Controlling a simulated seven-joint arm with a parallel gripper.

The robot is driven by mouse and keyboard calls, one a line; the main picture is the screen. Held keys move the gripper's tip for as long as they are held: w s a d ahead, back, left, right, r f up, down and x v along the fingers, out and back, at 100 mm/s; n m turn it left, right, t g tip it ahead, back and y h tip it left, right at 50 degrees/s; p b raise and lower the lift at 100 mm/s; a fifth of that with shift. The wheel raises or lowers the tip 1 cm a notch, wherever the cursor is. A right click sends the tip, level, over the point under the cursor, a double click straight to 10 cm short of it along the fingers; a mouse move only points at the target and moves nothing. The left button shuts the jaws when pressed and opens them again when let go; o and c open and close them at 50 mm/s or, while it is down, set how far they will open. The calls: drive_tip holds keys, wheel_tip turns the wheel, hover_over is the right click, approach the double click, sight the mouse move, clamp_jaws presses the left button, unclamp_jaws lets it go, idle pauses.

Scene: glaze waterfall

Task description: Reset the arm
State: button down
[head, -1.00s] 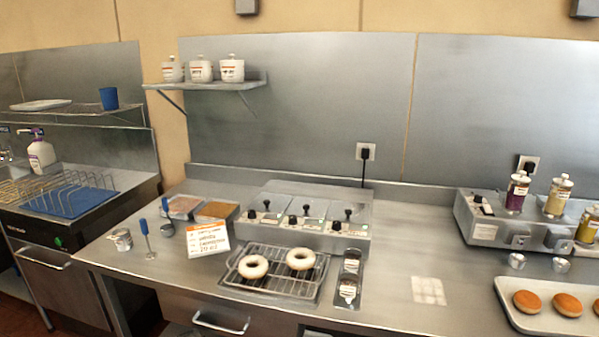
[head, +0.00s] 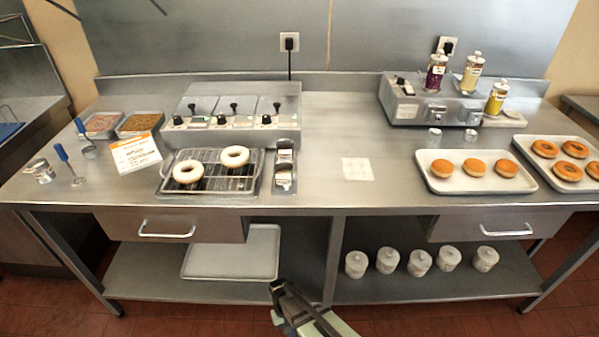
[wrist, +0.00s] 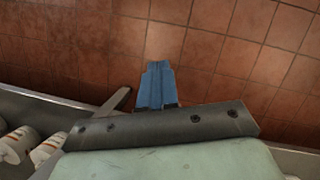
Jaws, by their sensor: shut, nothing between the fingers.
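My gripper (head: 279,289) shows at the bottom middle of the head view, low in front of the steel table (head: 330,196) and below its top. In the wrist view my gripper's blue fingers (wrist: 157,84) are together with nothing between them, over the red tiled floor (wrist: 225,45). The gripper is apart from the table and the things on it.
On the table, two white-glazed doughnuts (head: 187,171) (head: 235,156) lie on a wire rack (head: 213,186). Trays (head: 440,184) (head: 560,182) of brown doughnuts stand at the right. Several white jars (head: 388,260) and a tray (head: 232,262) sit on the lower shelf (head: 310,287), close to my gripper.

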drive_tip(key=s+d+r+m+g+y, duration=0.1)
drive_tip(key=s+d+m+g, duration=0.2)
drive_tip(key=s+d, duration=1.6)
drive_tip(key=shift+s+d+r+m+y, duration=0.3)
drive_tip(key=shift+d+r+m+y, duration=0.15)
drive_tip(key=shift+d, duration=0.3)
drive_tip(key=shift+f, duration=0.1)
